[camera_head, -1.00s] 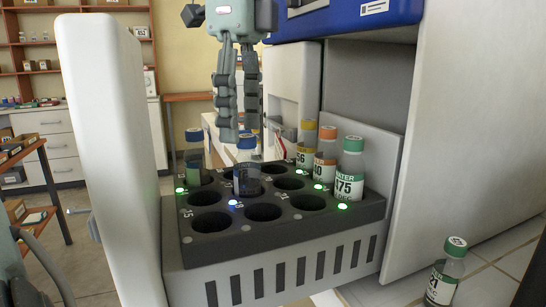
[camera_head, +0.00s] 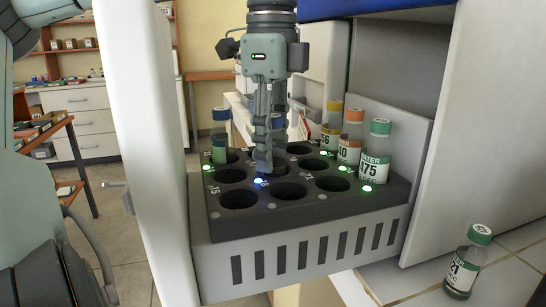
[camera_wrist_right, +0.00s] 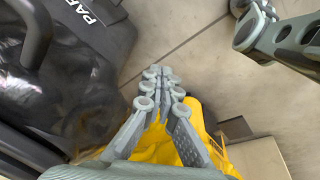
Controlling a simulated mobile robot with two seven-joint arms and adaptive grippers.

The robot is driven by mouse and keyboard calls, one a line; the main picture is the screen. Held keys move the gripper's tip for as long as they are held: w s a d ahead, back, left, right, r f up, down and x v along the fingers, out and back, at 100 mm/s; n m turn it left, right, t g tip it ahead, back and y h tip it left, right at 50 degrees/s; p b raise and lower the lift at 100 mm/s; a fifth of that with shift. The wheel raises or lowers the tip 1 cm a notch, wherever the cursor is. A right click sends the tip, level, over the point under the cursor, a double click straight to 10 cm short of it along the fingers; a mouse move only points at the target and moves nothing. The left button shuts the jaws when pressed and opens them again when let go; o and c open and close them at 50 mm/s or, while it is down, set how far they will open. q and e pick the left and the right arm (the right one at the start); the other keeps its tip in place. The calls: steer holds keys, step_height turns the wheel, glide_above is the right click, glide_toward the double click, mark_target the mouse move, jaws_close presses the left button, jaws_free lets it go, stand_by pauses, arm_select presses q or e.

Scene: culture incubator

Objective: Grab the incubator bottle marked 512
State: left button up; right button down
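My left gripper (camera_head: 263,165) has come down at this bottle from above. Its fingers hide most of the bottle and its label, so I cannot read a number or tell whether they are closed on it. Another blue-capped bottle (camera_head: 220,140) stands at the rack's back left, its label not readable. My right gripper (camera_wrist_right: 160,82) has its fingers together and empty in the right wrist view, over a blurred yellow thing and the floor.
Yellow-capped (camera_head: 332,127), orange-capped (camera_head: 350,140) and green-capped (camera_head: 376,155) bottles fill the rack's right side; the green one reads 475. Another green-capped bottle (camera_head: 466,265) stands on the tiled top at right. The white incubator door (camera_head: 145,130) stands open at left. Several front holes are empty.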

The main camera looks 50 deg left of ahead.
arm_select(q)
jaws_close()
steer(key=shift+r, duration=0.15)
